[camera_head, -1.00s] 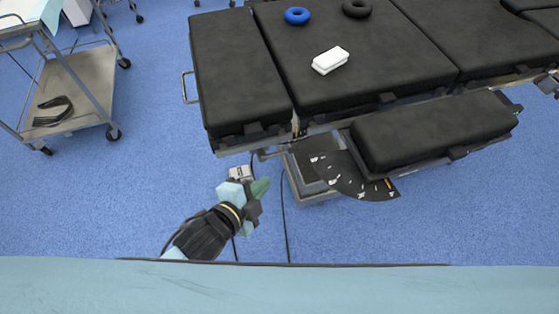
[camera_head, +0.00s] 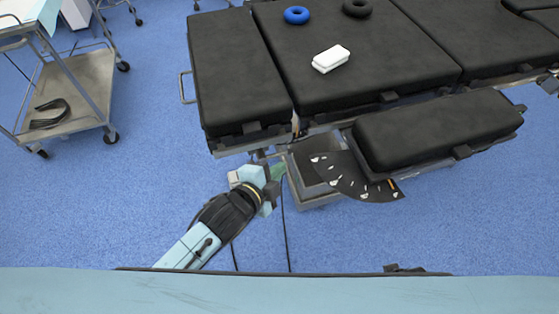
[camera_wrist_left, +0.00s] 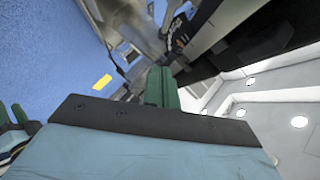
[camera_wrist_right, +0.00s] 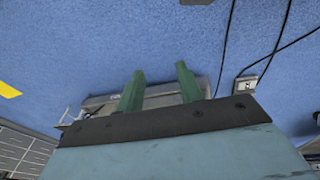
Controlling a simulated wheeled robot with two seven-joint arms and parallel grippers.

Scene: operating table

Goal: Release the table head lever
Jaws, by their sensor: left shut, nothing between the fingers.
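The operating table's black left-end section (camera_head: 237,75), apparently the head section, lies level with the pad beside it. A small metal bracket with rods (camera_head: 262,155) shows under its near corner; I cannot make out for certain which part is the lever. My left gripper (camera_head: 278,171) is just below this bracket, its green fingers shut and empty. In the left wrist view the shut fingers (camera_wrist_left: 161,86) point toward metal parts (camera_wrist_left: 172,14) under the table; contact cannot be told. My right gripper (camera_wrist_right: 160,88) is open and empty over blue floor in the right wrist view.
The grey table column (camera_head: 313,180) and a dark fan-shaped plate (camera_head: 350,178) are right of my left gripper. A padded arm board (camera_head: 435,130) juts from the table's near side. A trolley (camera_head: 75,85) stands at left. Cables cross the floor.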

